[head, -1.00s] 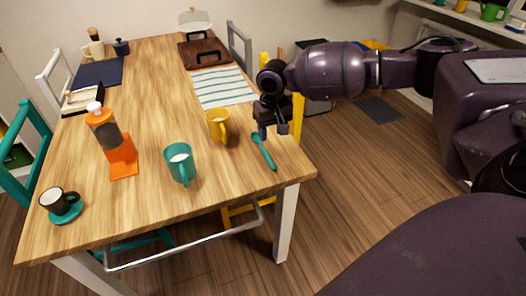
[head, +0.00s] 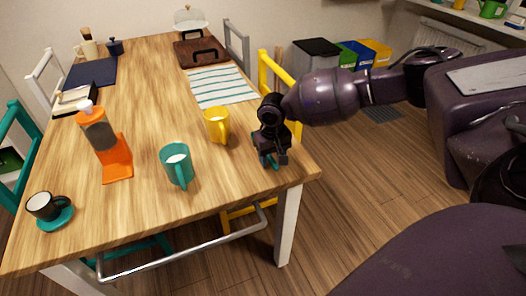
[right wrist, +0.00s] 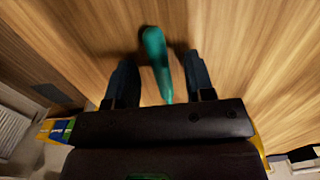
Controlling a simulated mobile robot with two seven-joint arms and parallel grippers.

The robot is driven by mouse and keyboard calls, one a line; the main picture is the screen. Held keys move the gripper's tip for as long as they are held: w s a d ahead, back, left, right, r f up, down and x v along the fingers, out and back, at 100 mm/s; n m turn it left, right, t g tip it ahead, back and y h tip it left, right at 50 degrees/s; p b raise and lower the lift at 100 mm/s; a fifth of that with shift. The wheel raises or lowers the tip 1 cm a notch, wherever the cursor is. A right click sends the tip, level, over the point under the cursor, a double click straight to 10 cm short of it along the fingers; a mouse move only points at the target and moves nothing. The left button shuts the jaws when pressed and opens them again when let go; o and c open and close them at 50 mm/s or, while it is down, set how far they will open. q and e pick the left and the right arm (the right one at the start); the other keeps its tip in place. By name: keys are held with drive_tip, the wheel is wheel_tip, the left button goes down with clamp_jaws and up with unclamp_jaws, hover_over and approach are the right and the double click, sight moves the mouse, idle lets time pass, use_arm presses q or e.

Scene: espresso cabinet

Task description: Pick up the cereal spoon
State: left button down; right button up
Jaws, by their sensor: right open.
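The teal cereal spoon (right wrist: 157,62) lies on the wooden table near its right front corner. In the right wrist view it lies lengthwise between the two fingers of my right gripper (right wrist: 160,82), with a gap on each side. In the head view only small teal bits of the spoon (head: 262,159) show, as my right gripper (head: 271,160) covers the rest. The right gripper is open, pointing down close above the table. My left gripper is not in view.
A yellow mug (head: 217,127) and a teal mug (head: 178,166) stand left of the right gripper. An orange dispenser (head: 115,165) and a black cup on a teal saucer (head: 56,220) are further left. A striped placemat (head: 222,88) lies behind.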

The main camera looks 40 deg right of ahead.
drive_tip(key=shift+f, duration=0.15)
clamp_jaws()
